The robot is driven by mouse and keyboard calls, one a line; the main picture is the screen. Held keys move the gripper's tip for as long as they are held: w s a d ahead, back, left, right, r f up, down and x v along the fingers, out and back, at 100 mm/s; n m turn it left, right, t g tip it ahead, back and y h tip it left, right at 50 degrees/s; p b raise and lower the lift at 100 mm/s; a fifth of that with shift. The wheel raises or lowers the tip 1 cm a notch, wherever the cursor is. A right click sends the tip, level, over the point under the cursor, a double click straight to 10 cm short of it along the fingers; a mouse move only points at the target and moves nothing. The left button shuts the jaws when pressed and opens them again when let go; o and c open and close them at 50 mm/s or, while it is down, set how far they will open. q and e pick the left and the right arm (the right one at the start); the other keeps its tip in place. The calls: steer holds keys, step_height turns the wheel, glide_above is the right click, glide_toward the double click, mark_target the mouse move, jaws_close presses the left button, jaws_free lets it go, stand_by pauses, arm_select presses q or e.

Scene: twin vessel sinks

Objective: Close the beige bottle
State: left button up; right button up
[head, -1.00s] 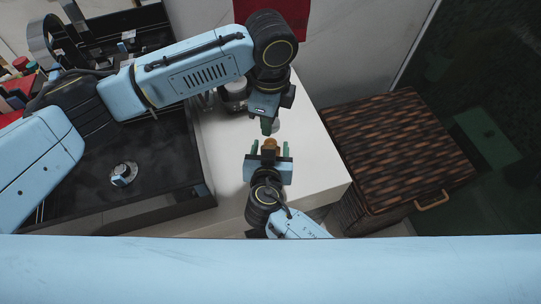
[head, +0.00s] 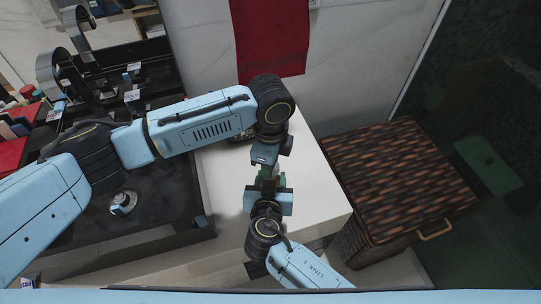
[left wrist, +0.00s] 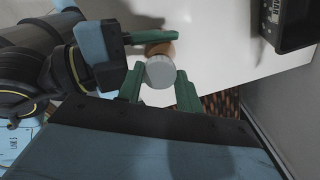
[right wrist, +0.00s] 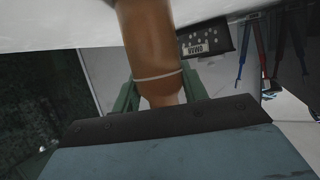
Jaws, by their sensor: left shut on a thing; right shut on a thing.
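The beige bottle is orange-brown with a thin white ring, seen large in the right wrist view (right wrist: 150,50). My right gripper (head: 268,186) is shut on the bottle, its green fingers on either side. My left gripper (head: 267,172) is shut on a round pale grey cap (left wrist: 160,72). In the left wrist view the bottle (left wrist: 158,48) shows just behind the cap, roughly in line with it. I cannot tell whether the cap touches the bottle's mouth. In the head view the grippers meet closely and hide both cap and bottle.
The white counter (head: 315,192) lies under the grippers. A dark sink (head: 160,185) is at the left. A woven brown basket (head: 400,175) stands to the right, beside the counter. A red towel (head: 270,40) hangs on the back wall.

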stand_by(0.4)
arm_select(q)
steer(key=shift+f, duration=0.85)
steer(key=shift+f, duration=0.6)
